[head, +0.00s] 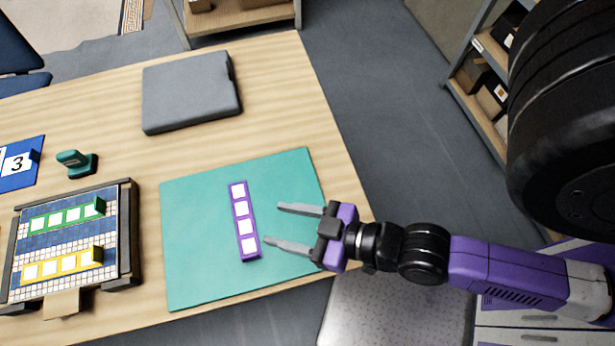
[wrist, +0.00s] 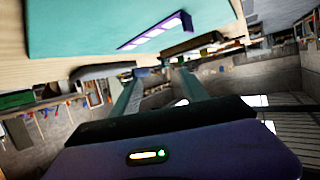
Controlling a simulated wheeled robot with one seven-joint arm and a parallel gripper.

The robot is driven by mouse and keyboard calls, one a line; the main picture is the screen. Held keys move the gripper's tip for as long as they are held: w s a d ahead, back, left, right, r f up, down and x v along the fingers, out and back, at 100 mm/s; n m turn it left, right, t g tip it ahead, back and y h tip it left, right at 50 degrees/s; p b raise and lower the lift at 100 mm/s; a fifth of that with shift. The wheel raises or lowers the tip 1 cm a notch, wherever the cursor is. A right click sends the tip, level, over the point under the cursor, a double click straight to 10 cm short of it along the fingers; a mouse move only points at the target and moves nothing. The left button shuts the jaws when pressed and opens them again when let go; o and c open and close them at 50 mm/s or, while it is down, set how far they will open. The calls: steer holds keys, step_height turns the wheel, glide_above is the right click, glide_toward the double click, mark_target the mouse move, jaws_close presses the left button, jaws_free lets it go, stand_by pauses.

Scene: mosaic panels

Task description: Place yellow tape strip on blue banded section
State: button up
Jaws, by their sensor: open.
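The yellow tape strip (head: 62,265), with several white squares, lies on the lower part of the mosaic panel (head: 72,240). The panel has blue banded sections (head: 84,196) with white rows between them, inside a dark frame. A green strip (head: 66,215) lies on the upper part of the panel. A purple strip (head: 243,222) with white squares lies on the teal mat (head: 196,270); it also shows in the wrist view (wrist: 158,31). My gripper (head: 272,225) is open and empty, its fingers pointing left over the mat, to the right of the purple strip.
A grey closed case (head: 190,92) lies at the back of the wooden table (head: 290,75). A teal stamp-like tool (head: 77,163) and a blue card numbered 3 (head: 18,163) are at the left. The mat is clear around the purple strip.

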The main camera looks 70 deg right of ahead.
steer(key=s+d+r+t, duration=0.1)
steer(key=s+r, duration=0.5)
steer(key=shift+s+r, duration=0.2)
steer(key=shift+r, duration=0.05)
